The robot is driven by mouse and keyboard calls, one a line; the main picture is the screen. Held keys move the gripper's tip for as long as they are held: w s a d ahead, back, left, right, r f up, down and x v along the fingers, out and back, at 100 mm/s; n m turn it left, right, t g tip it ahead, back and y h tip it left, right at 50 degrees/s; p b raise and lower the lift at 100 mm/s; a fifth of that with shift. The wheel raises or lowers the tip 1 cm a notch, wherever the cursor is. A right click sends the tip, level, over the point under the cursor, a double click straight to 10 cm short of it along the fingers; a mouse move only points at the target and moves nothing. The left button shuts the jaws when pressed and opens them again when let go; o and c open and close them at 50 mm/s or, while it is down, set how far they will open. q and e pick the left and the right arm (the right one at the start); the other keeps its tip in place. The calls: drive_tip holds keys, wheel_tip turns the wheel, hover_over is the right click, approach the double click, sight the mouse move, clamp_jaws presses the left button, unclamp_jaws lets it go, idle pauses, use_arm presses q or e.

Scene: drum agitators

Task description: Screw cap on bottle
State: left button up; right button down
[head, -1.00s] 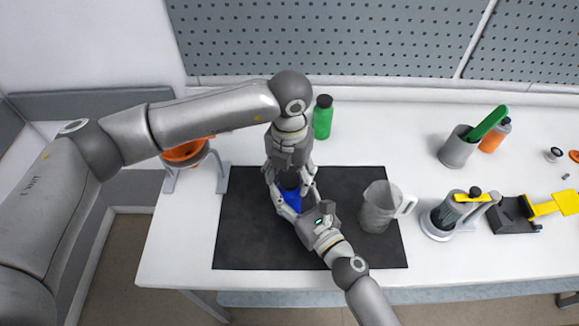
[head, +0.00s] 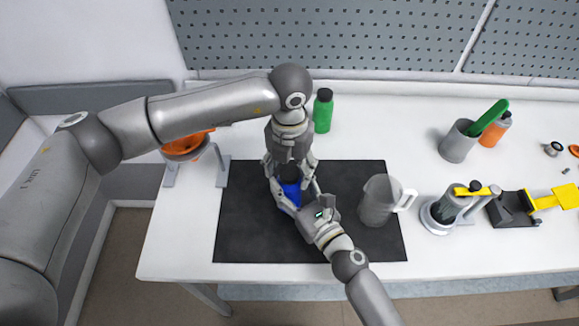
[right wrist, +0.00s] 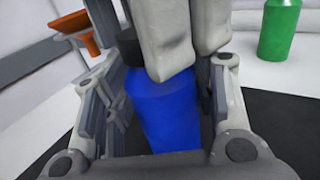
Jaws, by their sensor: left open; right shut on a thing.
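A blue bottle (head: 291,192) stands over the black mat (head: 245,230). In the right wrist view the blue bottle (right wrist: 165,105) fills the middle, with a black cap (right wrist: 130,46) at its top. My right gripper (head: 294,198) is shut on the bottle's body from the front right. In the right wrist view its fingers are on both sides of the bottle. My left gripper (head: 290,165) points down over the bottle's top, open, with its fingers around the cap. Its pale fingers (right wrist: 185,45) partly hide the bottle's top, so how the cap sits cannot be told.
A clear jug (head: 378,203) stands on the mat's right side. A green bottle (head: 322,112) stands behind the mat. An orange funnel (head: 187,147) on a stand is at the left. A grey cup (head: 457,143), an orange bottle (head: 496,130) and a yellow-handled device (head: 515,207) are at the right.

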use_arm(q)
drive_tip(key=shift+r, duration=2.25)
drive_tip(key=o, duration=0.6)
drive_tip(key=shift+c, duration=0.2)
drive_tip(key=shift+r, duration=0.1)
wheel_tip(320, 180, up, 12)
use_arm(e)
drive_tip(key=c, duration=0.5)
unclamp_jaws()
